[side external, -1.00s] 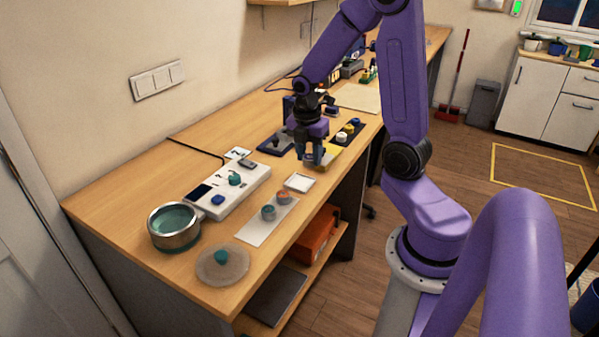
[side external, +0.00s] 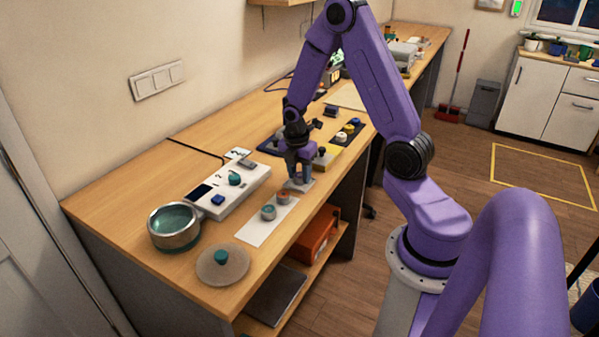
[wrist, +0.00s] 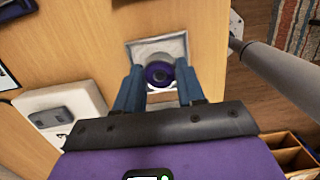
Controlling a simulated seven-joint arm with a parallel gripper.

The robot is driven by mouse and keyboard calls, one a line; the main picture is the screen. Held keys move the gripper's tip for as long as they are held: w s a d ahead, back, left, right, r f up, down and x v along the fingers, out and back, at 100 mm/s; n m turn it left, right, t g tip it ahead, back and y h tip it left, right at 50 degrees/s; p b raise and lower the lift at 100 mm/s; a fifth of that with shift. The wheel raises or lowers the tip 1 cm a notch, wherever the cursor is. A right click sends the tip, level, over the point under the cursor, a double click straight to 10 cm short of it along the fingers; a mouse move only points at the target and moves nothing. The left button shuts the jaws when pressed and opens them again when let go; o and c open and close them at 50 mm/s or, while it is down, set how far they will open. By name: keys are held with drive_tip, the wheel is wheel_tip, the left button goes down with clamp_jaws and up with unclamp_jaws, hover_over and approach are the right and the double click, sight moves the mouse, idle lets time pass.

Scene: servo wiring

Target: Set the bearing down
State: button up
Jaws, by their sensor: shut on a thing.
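My gripper (side external: 300,180) is low over a small pale square pad (side external: 309,185) on the workbench. In the wrist view, its two blue-grey fingers (wrist: 159,82) point at the same pad (wrist: 142,48). The bearing (wrist: 159,73), a round piece with a purple ring and dark centre, is held between the fingertips and overlaps the pad. Whether the bearing touches the pad cannot be told. The fingers hide the bearing in the side view.
A white strip (side external: 262,228) with two small round parts lies just nearer the camera. A white panel with knobs (side external: 238,193), a metal bowl (side external: 174,226) and a round disc (side external: 222,264) stand farther left. The bench's front edge is close to the pad.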

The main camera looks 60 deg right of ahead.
sight(297, 177)
drive_tip(key=shift+f, duration=0.15)
drive_tip(key=o, duration=1.1)
wheel_tip(297, 177, up, 11)
drive_tip(key=a, duration=0.1)
drive_tip(key=s+a+r+m, duration=0.1)
drive_tip(key=s+a+r, duration=0.15)
drive_tip(key=a, duration=0.65)
drive_tip(key=s+a+m+y, duration=0.1)
drive_tip(key=s+a+m, duration=0.1)
drive_tip(key=s+a, duration=0.4)
drive_tip(key=s+a+r+m, duration=0.1)
drive_tip(key=s+a+m, duration=0.1)
drive_tip(key=s+a, duration=0.5)
drive_tip(key=shift+s+r+y, duration=0.25)
drive_tip(key=shift+s+y, duration=0.15)
drive_tip(key=shift+s, duration=2.95)
